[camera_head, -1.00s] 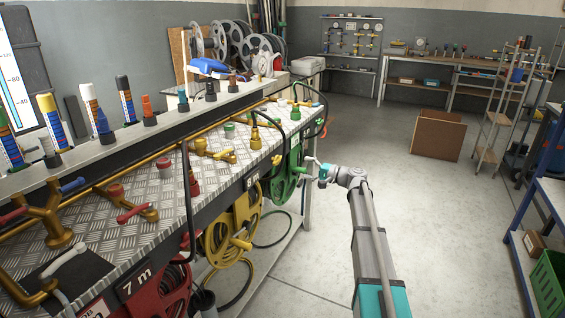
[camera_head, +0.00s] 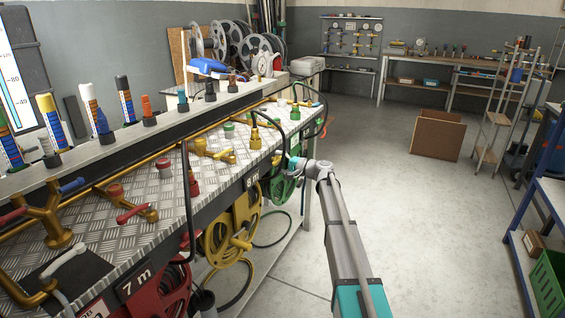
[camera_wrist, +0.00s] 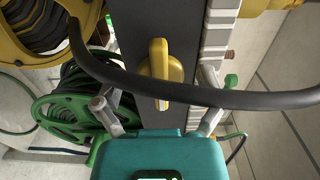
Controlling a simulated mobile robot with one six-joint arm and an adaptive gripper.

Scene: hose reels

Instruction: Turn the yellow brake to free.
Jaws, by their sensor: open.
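In the wrist view a yellow lever (camera_wrist: 159,62), which looks like the yellow brake, stands on a dark panel with its long side up and down the picture. In the head view I cannot pick it out. My gripper (camera_wrist: 157,98) is open and empty, with one finger on each side below the lever and apart from it. In the head view my gripper (camera_head: 295,165) is at the bench front by the green reel (camera_head: 283,188). The yellow reel (camera_head: 217,246) hangs to its left.
A black hose (camera_wrist: 225,98) crosses the wrist view over the lever's lower end, between my fingers. The green reel (camera_wrist: 75,115) lies at left in that view. The red reel (camera_head: 165,290) hangs nearer. The floor (camera_head: 400,210) right of my arm is clear; a cardboard box (camera_head: 437,137) stands beyond.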

